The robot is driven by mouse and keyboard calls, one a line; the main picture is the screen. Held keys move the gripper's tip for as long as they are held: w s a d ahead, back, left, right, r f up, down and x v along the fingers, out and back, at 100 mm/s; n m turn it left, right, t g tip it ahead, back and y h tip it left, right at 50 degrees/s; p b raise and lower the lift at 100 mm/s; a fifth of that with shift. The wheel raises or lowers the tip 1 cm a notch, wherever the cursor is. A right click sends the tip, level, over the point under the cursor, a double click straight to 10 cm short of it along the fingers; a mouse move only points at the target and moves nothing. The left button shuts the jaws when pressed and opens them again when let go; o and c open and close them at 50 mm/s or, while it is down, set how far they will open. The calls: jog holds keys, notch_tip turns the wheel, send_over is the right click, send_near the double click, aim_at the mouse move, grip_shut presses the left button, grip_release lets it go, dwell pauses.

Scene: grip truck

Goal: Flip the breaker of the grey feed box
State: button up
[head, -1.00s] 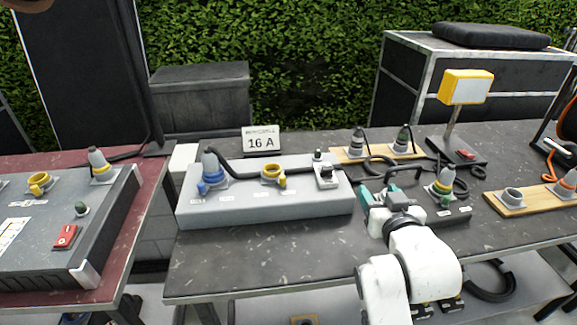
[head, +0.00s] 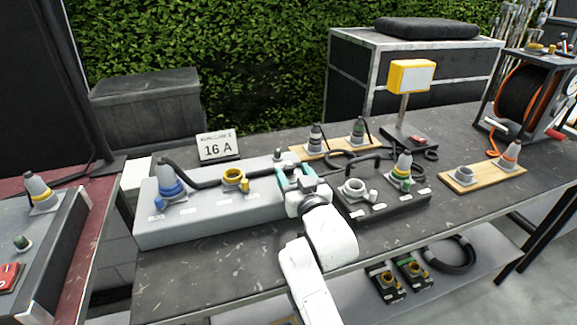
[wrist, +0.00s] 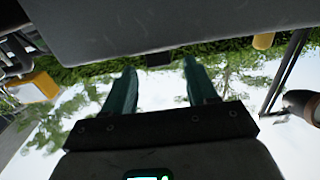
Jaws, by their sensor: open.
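The grey feed box (head: 215,218) lies on the dark table, with a blue connector (head: 170,188) and a yellow socket (head: 234,180) on top. My gripper (head: 289,176) is open at the box's right end, its teal fingers over the place of the breaker, which they hide in the head view. In the wrist view, which looks upside down, the two teal fingers (wrist: 160,63) stand apart. A small dark block (wrist: 158,60) shows between their tips at the edge of a grey surface (wrist: 170,25); it may be the breaker. I cannot tell whether they touch it.
A 16 A sign (head: 218,147) stands behind the grey box. A black box (head: 385,205) with a grey socket and a yellow-green connector sits close to my gripper's right. Wooden boards (head: 340,146) with connectors lie behind. The table front is clear.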

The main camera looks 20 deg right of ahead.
aim_at(290, 167)
jog(key=shift+w, duration=2.05)
jog(key=c, duration=1)
jog(key=shift+o, duration=0.2)
jog(key=r+p, duration=0.1)
jog(key=p, duration=0.1)
jog(key=shift+w+g+p, duration=0.1)
jog(key=shift+g+p, duration=0.2)
jog(key=shift+g, duration=0.1)
jog(key=g+p, duration=0.1)
jog(key=p, duration=0.1)
jog(key=g+p, duration=0.1)
jog(key=p, duration=0.1)
jog(key=shift+w+r+p, duration=0.1)
jog(key=shift+w+p, duration=0.2)
jog(key=shift+w, duration=0.05)
jog(key=g+p, duration=0.1)
jog(key=p, duration=0.2)
jog(key=shift+w+g, duration=0.35)
jog(key=shift+g, duration=0.05)
jog(key=shift+w+f+g+p, duration=0.15)
jog(key=shift+f+g+p, duration=0.25)
jog(key=shift+g+p, duration=0.25)
jog(key=o, duration=1)
jog(key=shift+c, duration=0.2)
